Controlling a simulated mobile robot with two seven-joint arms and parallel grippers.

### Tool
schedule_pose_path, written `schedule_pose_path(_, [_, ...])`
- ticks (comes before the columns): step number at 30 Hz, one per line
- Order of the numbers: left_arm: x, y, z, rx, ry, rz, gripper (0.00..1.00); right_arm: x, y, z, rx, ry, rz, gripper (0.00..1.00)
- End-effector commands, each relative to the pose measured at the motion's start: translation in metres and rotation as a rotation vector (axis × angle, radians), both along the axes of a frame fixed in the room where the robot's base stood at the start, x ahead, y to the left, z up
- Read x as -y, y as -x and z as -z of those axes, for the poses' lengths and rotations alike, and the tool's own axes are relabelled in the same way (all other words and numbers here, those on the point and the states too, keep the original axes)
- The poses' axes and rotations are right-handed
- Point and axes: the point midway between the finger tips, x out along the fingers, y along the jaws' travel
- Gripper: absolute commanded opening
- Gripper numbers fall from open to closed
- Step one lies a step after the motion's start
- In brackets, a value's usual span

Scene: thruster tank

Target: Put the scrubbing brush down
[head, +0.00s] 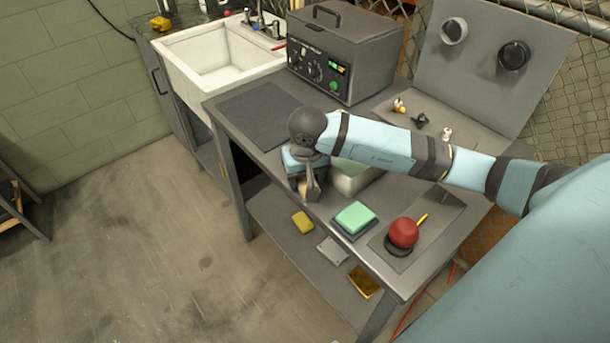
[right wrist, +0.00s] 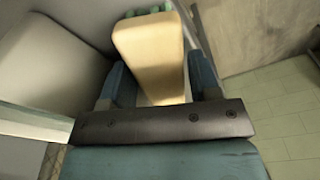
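The scrubbing brush shows as a tan block (right wrist: 150,55) between the two fingers of my right gripper (right wrist: 160,90) in the right wrist view. The fingers lie close along its sides and look shut on it. In the head view my right gripper (head: 312,180) points down at the front edge of the grey workbench (head: 400,278), with a bit of the tan brush (head: 303,188) beside the fingers. Whether the brush touches the bench cannot be told. My left gripper is not in view.
A pale tub (head: 352,184) stands right beside the gripper, partly behind my arm. A green sponge (head: 355,217) on a dark pad and a red ball (head: 404,233) lie to the right. A grey control box (head: 340,50) stands behind. A dark mat (head: 258,112) lies clear at left.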

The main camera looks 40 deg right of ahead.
Motion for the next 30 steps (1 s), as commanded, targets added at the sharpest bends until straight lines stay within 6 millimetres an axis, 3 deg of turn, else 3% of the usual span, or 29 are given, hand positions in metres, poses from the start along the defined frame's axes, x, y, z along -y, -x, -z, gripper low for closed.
schedule_pose_path(12, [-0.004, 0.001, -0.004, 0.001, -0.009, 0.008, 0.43, 0.000, 0.000, -0.011, 0.003, 0.000, 0.000, 0.57])
schedule_pose_path(24, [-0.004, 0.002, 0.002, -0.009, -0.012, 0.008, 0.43, -0.004, 0.009, -0.092, 0.005, 0.000, -0.001, 0.57])
schedule_pose_path(30, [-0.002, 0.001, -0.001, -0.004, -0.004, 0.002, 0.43, -0.005, 0.012, -0.117, 0.001, 0.000, 0.000, 0.57])
